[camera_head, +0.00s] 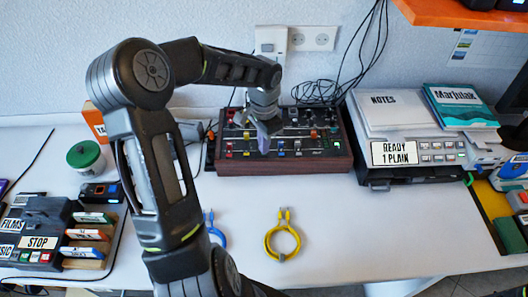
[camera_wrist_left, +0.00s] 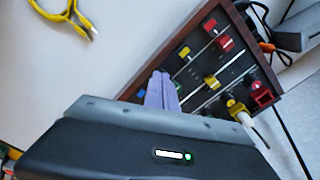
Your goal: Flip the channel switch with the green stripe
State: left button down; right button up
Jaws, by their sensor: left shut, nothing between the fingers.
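The mixing console (camera_head: 300,167), dark with wooden sides, sits at the back middle of the table and also shows in the wrist view (camera_wrist_left: 238,70). Rows of small coloured knobs, faders and switches cover its top. I cannot make out for certain which switch bears the green stripe. My left gripper (camera_head: 263,142) is shut and empty, pointing down over the middle of the console. In the wrist view its pale violet fingers (camera_wrist_left: 162,92) overlap the console's near edge; I cannot tell whether they touch it. My arm hides part of the controls. My right gripper is not in view.
A yellow coiled cable (camera_head: 283,236) lies in front of the console, with a blue one (camera_head: 214,230) beside it. A printer-like device (camera_head: 400,178) stands to the right. A green-lidded jar (camera_head: 85,156) stands left. Black cables hang behind; the front middle table is mostly clear.

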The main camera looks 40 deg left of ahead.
pick_arm(q)
jog(key=shift+f+b, duration=0.75)
jog(key=shift+f, duration=0.2)
dwell(0.6)
jog(key=shift+r, duration=0.15)
jog(key=shift+r+p, duration=0.6)
jog(key=shift+p, duration=0.1)
jog(key=shift+r+p, duration=2.05)
jog(key=shift+r, duration=0.75)
